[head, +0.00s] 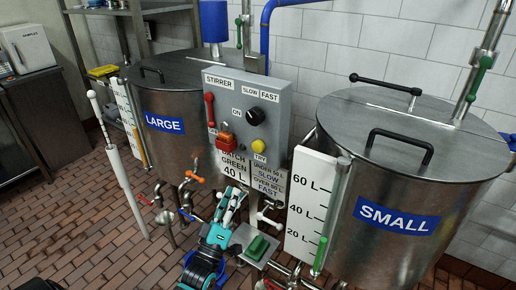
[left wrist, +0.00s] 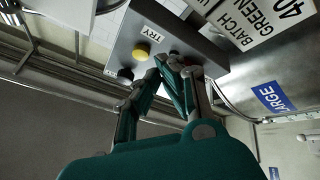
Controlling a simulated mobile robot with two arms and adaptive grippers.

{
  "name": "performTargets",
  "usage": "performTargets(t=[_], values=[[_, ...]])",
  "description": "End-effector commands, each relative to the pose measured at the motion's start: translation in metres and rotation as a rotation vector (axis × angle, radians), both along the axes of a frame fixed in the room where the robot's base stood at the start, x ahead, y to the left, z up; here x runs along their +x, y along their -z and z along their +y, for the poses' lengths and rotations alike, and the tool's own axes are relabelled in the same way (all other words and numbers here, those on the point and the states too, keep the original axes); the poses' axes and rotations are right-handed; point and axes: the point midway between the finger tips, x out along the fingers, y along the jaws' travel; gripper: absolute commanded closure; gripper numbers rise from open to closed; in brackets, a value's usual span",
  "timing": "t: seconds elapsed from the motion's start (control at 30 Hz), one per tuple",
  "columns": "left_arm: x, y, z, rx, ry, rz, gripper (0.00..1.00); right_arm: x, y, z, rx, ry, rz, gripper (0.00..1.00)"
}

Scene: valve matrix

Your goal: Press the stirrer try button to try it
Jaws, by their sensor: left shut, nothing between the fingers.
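The grey stirrer box (head: 277,107) stands between the two tanks. Its yellow button (head: 258,146), labelled TRY, is at the lower right of its face, below a black knob (head: 254,112). My left gripper (head: 236,194) is shut and empty, below the box and in front of the lower signs. In the left wrist view, the yellow button (left wrist: 140,51) and the TRY label show beyond the closed fingertips (left wrist: 168,64), just to their left in the picture. The fingers look apart from the button. My right gripper is not in view.
A red device (head: 226,142) and a red-handled lever (head: 210,107) are on the box's left side. The LARGE tank (head: 180,140) and SMALL tank (head: 385,215) flank it. Valves with orange (head: 195,177) and red handles and a green pedal (head: 258,246) crowd the space below.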

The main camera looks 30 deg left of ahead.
Motion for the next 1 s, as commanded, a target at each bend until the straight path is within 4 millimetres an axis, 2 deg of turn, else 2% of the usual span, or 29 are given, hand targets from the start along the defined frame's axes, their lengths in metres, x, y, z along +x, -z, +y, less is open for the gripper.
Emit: performTargets(t=[0.03,0.1,0.2,0.3,0.43,0.77,1.0], values=[[-0.005,-0.021,0.002,-0.017,0.009,-0.061,1.0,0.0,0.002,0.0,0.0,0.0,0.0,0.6],[-0.012,-0.046,0.004,-0.04,0.024,-0.133,1.0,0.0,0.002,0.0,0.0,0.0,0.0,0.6],[-0.021,-0.072,0.006,-0.063,0.042,-0.21,1.0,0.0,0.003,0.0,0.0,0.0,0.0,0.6],[-0.028,-0.088,0.007,-0.076,0.055,-0.26,1.0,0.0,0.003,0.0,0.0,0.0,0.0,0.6],[-0.032,-0.096,0.008,-0.085,0.062,-0.285,1.0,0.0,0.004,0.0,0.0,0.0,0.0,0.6],[-0.031,-0.096,0.008,-0.084,0.063,-0.286,1.0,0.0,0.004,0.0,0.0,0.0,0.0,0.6],[-0.014,-0.094,0.006,-0.086,0.062,-0.287,1.0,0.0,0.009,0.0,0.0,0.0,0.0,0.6]])
